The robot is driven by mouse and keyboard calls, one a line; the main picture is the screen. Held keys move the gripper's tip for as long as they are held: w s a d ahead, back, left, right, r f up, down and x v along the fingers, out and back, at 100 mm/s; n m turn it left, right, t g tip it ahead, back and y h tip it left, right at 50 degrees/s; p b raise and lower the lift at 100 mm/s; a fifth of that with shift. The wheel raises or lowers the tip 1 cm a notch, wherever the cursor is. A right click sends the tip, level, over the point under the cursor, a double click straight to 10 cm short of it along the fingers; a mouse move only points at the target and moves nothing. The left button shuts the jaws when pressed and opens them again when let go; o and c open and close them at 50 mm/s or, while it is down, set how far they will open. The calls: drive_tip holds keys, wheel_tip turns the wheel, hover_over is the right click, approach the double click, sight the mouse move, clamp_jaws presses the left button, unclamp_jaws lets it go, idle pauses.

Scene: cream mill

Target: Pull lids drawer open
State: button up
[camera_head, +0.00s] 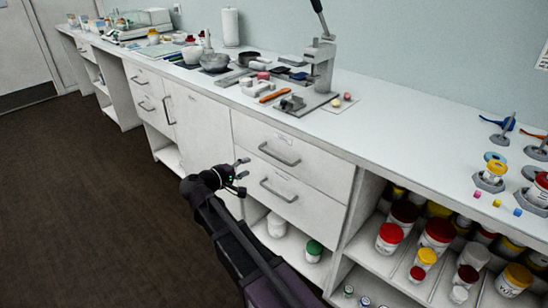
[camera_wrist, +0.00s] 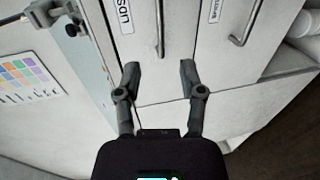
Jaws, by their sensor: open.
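Two white drawers sit one above the other in the counter front, an upper drawer (camera_head: 325,165) and a lower drawer (camera_head: 318,207), both looking shut. Each has a grey bar handle: the upper handle (camera_head: 280,153) and the lower handle (camera_head: 279,190). Both handles also show in the sideways wrist view, the upper (camera_wrist: 160,30) and the lower (camera_wrist: 240,28). The upper label ends in "san"; I cannot read the lower label or tell which drawer is for lids. My gripper (camera_head: 243,168) is open and empty, left of the handles. In the wrist view its fingertips (camera_wrist: 160,72) straddle the upper handle's line, apart from it.
Open shelves with several lidded jars (camera_head: 437,235) stand right of the drawers; more containers (camera_head: 276,224) sit below. The worktop (camera_head: 375,138) above carries a lever press (camera_head: 320,62) and small tools. A tall cupboard door (camera_head: 203,130) is to the left. The dark floor (camera_head: 80,190) is clear.

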sight(272, 156)
drive_tip(key=b+x, duration=0.2)
drive_tip(key=x, duration=1.1)
drive_tip(key=shift+w+d+b, duration=0.2)
drive_tip(key=shift+w+b, duration=0.1)
drive_tip(key=shift+b, duration=0.1)
